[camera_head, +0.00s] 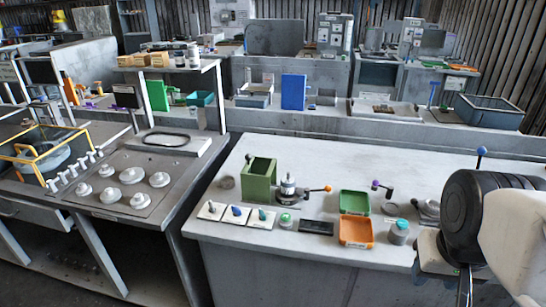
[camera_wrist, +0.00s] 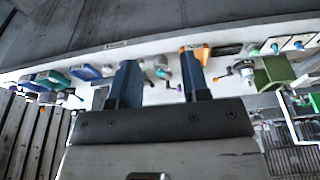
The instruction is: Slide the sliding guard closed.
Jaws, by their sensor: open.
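No part is plainly marked as the sliding guard. A yellow-framed bin (camera_head: 48,150) with a dark round housing inside stands at the far left of the head view and may carry it, but I cannot tell its position. My gripper (camera_wrist: 160,75) shows two blue fingers, spread apart with nothing between them in the wrist view. In the head view my arm is at the far right, well away from the yellow-framed bin, and its fingers are not clearly seen.
The white workbench (camera_head: 330,165) holds a green box (camera_head: 259,181), a green tray (camera_head: 355,202), an orange tray (camera_head: 356,232) and levers with coloured knobs. A panel with several white round knobs (camera_head: 132,175) lies to the left. A shelf (camera_head: 165,66) rises behind it.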

